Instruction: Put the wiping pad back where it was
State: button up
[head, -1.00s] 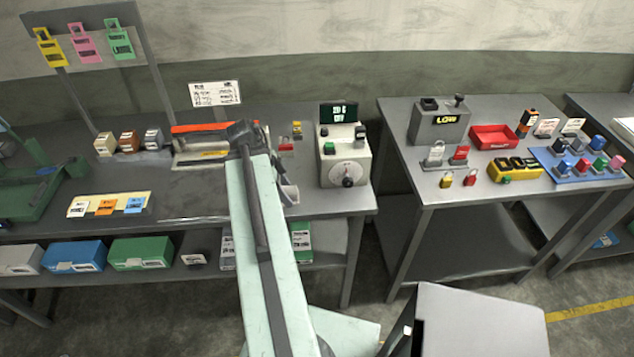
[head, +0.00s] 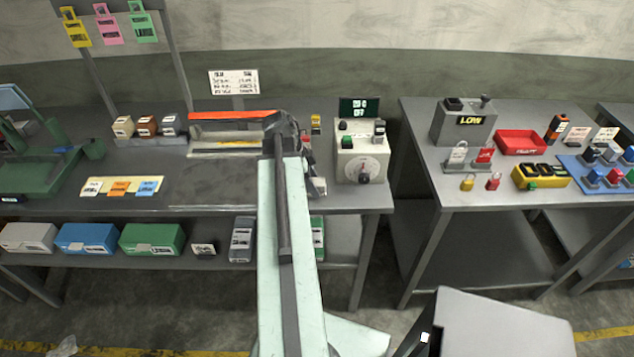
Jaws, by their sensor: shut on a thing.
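My gripper (head: 316,186) is over the right part of the left bench, between the long orange-edged device and the dial box. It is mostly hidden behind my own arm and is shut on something. What it holds is small and largely covered, and I take it to be the wiping pad. I cannot make out the pad's shape or whether it touches the bench. No other wiping pad is clear to me on the benches.
The orange-edged device (head: 228,140) is left of my gripper and the dial box (head: 362,155) right of it. Coloured label cards (head: 120,187) lie on the bench's left front. Boxes (head: 152,240) fill the lower shelf. A gap separates the right bench (head: 470,190).

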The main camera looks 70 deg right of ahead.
jog(key=shift+s+r, duration=0.1)
jog(key=shift+s, duration=0.05)
jog(key=shift+f, duration=0.2)
jog(key=o, duration=1.2)
jog(key=shift+r, duration=0.1)
jog(key=p+v, duration=1.1)
jog(key=v, duration=0.1)
jog(key=shift+d+r, duration=0.1)
jog(key=shift+r, duration=0.05)
